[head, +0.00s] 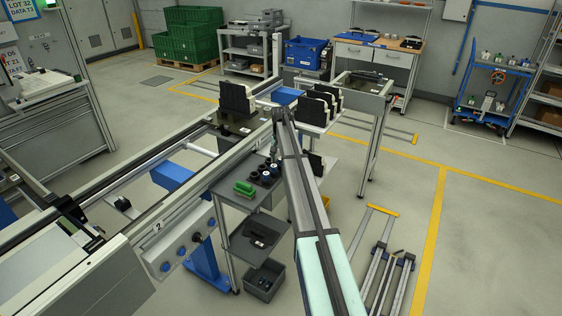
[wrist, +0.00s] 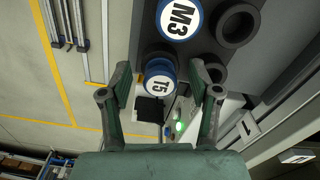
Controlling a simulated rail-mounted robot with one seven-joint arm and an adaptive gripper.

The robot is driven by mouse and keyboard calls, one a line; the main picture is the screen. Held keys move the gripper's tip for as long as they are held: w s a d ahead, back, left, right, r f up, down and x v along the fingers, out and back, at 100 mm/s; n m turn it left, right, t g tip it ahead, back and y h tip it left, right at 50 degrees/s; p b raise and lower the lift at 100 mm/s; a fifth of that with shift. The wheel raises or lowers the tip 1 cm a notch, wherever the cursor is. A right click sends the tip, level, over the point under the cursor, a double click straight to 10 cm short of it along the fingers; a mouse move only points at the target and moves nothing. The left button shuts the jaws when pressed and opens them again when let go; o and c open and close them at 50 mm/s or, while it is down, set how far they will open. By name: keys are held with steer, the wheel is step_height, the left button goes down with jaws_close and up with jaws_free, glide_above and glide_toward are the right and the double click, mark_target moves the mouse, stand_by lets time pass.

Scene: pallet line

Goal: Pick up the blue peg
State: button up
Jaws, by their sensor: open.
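The fingers are spread apart, with a gap on each side of the peg, and hold nothing. A larger-looking blue peg (wrist: 165,34) with a white top marked M3 stands beyond it, outside the fingers. Which of the two the task names, I cannot tell. In the head view, my gripper (head: 273,152) is above the small grey stand, and the pegs (head: 266,175) are tiny there.
Empty black round holders (wrist: 237,24) stand right of the M3 peg. On the grey stand (head: 250,204), green pieces (head: 243,188) lie left of the pegs. A conveyor rail (head: 195,185) runs close along the stand's left side. A dark bin (head: 263,281) sits low underneath.

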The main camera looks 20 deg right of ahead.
jaws_close()
steer(key=shift+r, duration=0.1)
